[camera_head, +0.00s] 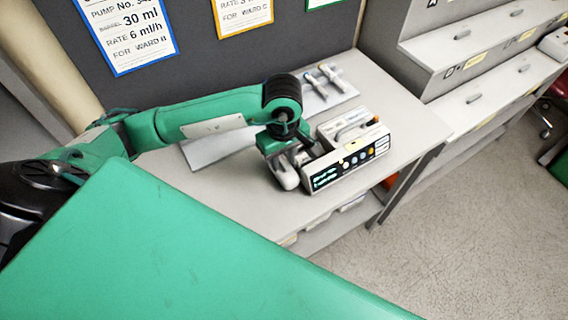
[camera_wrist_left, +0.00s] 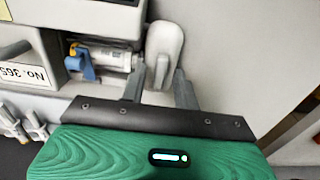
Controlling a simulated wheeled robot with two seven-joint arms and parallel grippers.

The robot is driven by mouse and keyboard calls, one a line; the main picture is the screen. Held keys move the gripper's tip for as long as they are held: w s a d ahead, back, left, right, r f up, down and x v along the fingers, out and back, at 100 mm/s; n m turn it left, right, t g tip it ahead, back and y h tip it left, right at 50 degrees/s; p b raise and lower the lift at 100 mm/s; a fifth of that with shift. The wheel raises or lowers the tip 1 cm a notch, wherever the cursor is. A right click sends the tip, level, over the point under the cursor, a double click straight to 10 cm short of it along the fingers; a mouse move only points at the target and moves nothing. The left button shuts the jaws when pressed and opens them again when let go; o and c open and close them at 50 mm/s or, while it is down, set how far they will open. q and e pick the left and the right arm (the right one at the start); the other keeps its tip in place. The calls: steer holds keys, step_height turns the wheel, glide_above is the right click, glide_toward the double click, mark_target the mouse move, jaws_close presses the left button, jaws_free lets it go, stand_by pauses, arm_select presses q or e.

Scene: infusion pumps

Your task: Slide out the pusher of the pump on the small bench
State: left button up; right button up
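The pump (camera_head: 352,157), a pale box with a dark front panel, stands on the small bench (camera_head: 240,192). Its pusher (camera_head: 288,180), a white rounded block, stands at the pump's left end, partly hidden by my gripper. My left gripper (camera_head: 283,160) reaches down over it from above. In the left wrist view, the pusher (camera_wrist_left: 164,42) shows between the two fingers of my left gripper (camera_wrist_left: 160,75). The fingers are apart and straddle its near part, with small gaps visible beside it. A syringe (camera_wrist_left: 108,56) and a blue clamp (camera_wrist_left: 82,65) sit in the pump beside it. My right gripper is not in view.
A pale tray (camera_head: 327,97) with syringes (camera_head: 331,78) lies behind the pump. A flat pale sheet or plate (camera_head: 222,148) lies under my left arm. Drawers (camera_head: 480,92) stand to the right. The bench's front left is clear.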

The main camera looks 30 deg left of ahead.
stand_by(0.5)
arm_select(q)
steer(key=shift+b, duration=0.45)
steer(key=c, duration=0.6)
steer(key=shift+o, duration=0.2)
